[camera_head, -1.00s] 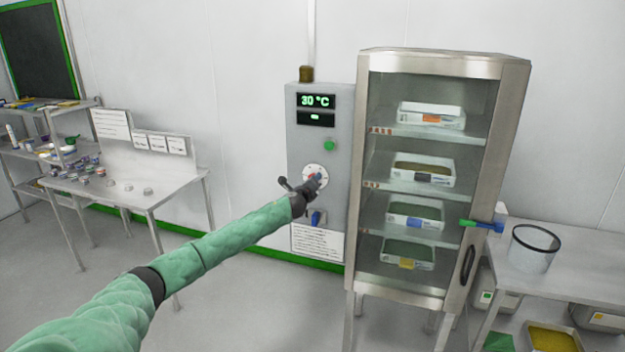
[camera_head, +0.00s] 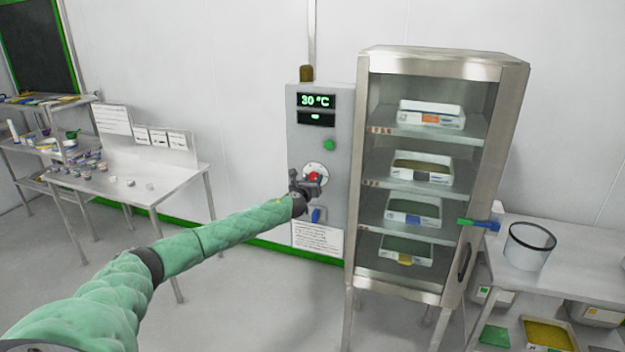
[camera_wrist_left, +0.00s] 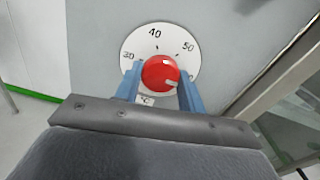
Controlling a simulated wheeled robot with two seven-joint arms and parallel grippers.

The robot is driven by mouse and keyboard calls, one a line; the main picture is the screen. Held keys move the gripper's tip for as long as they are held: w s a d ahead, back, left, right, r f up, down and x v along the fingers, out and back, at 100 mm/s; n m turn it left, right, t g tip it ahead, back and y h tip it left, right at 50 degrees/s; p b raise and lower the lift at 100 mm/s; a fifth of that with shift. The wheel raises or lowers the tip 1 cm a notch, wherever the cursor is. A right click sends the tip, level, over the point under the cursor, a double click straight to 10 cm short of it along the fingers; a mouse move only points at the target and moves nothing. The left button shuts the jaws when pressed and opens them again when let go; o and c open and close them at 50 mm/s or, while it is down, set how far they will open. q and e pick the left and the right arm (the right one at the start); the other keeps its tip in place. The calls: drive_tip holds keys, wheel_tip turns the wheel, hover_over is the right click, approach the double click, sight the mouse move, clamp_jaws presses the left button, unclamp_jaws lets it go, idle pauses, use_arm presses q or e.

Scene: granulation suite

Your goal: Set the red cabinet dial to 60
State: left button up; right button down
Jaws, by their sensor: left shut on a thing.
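The red dial (camera_head: 314,177) sits on a white round scale on the grey control box (camera_head: 338,142). In the left wrist view the red dial (camera_wrist_left: 160,73) is between the two blue fingers of my left gripper (camera_wrist_left: 160,88), which is shut on it. The scale shows 30, 40 and 50; the part beyond 50 is partly hidden by a finger. A pale mark on the knob points to the lower right. In the head view my left gripper (camera_head: 309,183) is at the dial. The display (camera_head: 316,101) reads 30 °C.
A glass-fronted cabinet (camera_head: 443,58) with several trays stands right of the box. A blue switch (camera_head: 317,215) and a paper notice sit below the dial. A steel table (camera_head: 180,182) with small pots stands left, and a bench with a bucket (camera_head: 529,247) stands right.

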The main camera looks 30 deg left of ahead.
use_arm(q)
drive_tip(key=shift+f, duration=0.2)
use_arm(e)
drive_tip(key=shift+s, duration=0.15)
use_arm(q)
drive_tip(key=o, duration=1)
drive_tip(key=shift+c, duration=0.2)
drive_tip(key=shift+r, duration=0.1)
drive_tip(key=shift+s+b, duration=0.3)
drive_tip(key=shift+s, duration=0.2)
drive_tip(key=b+v, duration=0.2)
drive_tip(key=v, duration=0.4)
drive_tip(key=shift+s+d, duration=0.25)
drive_tip(key=shift+s, duration=0.05)
use_arm(e)
drive_tip(key=w+a+r, duration=0.1)
drive_tip(key=w, duration=0.6)
drive_tip(key=shift+w+a+r, duration=0.2)
drive_tip(key=shift+w+r, duration=0.05)
